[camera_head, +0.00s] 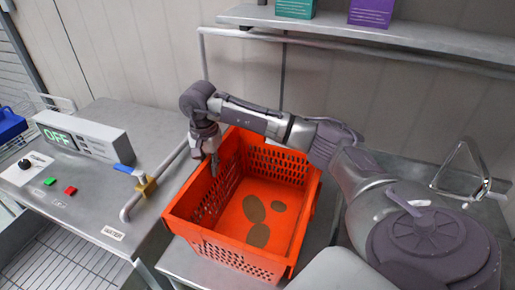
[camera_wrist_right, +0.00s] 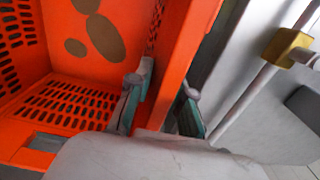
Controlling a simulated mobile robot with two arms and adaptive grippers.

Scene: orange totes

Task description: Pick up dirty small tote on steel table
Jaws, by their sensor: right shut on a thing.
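The orange tote (camera_head: 184,232) has slotted walls and brown stains on its inside floor, and it stands on the steel table (camera_head: 187,259) in the head view. My right gripper (camera_head: 214,168) reaches down at the tote's left wall. In the right wrist view the tote (camera_wrist_right: 185,50) fills the left and middle. There my right gripper (camera_wrist_right: 166,103) has one finger inside the tote and one outside, shut on the wall between them. My left gripper is not in view.
A grey device reading "OFF" (camera_head: 105,143) stands on the left counter, with a yellow-and-blue valve (camera_head: 147,185) on a pipe beside the tote. A shelf above holds a teal box (camera_head: 295,8) and a purple box (camera_head: 371,12). A metal frame (camera_head: 462,170) stands at right.

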